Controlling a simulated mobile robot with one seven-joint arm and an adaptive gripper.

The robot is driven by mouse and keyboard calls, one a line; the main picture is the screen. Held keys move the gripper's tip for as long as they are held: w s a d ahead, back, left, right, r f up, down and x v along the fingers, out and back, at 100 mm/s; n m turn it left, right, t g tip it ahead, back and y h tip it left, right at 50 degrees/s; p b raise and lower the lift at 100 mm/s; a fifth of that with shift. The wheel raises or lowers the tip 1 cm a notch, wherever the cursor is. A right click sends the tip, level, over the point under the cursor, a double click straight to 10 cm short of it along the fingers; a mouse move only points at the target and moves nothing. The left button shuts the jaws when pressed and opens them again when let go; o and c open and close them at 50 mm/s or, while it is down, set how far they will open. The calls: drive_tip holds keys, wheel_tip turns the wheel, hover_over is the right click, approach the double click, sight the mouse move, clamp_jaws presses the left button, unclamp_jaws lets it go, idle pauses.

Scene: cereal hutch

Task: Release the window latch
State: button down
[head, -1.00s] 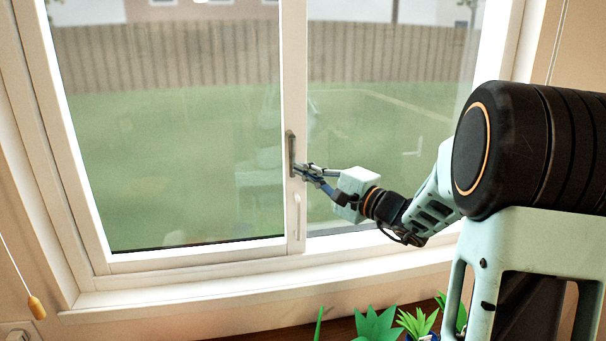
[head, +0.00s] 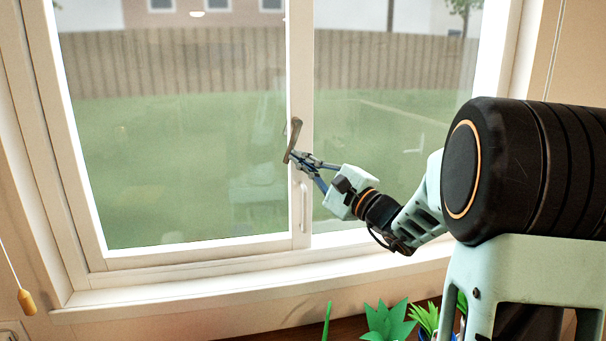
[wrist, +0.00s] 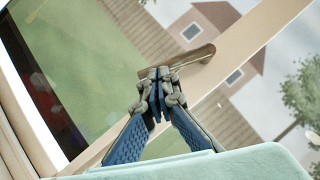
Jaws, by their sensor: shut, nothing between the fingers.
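The window latch (head: 294,137) is a brownish metal lever on the white middle stile of the window (head: 303,80). It is tilted, its top leaning right and its lower end reaching left over the glass. My gripper (head: 293,157) is at the latch's lower end, fingers shut with nothing between them. In the wrist view, the fingertips (wrist: 158,80) meet just below one end of the latch (wrist: 190,60) and seem to touch it. They hide a little of that end.
A slim white pull handle (head: 303,207) is on the stile below the latch. The white sill (head: 190,292) runs beneath. Green plants (head: 385,322) stand on the wooden surface at the bottom. A cord with a wooden knob (head: 27,302) hangs at left.

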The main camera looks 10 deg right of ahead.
drive_tip(key=a+r+m+t+b, duration=0.1)
drive_tip(key=a+r+b, duration=0.3)
drive_tip(key=b, duration=1)
drive_tip(key=shift+a+r+m+b, duration=0.2)
drive_tip(key=shift+a+m+b, duration=0.2)
drive_tip(key=shift+a+m, duration=0.75)
drive_tip(key=shift+a+n, duration=0.25)
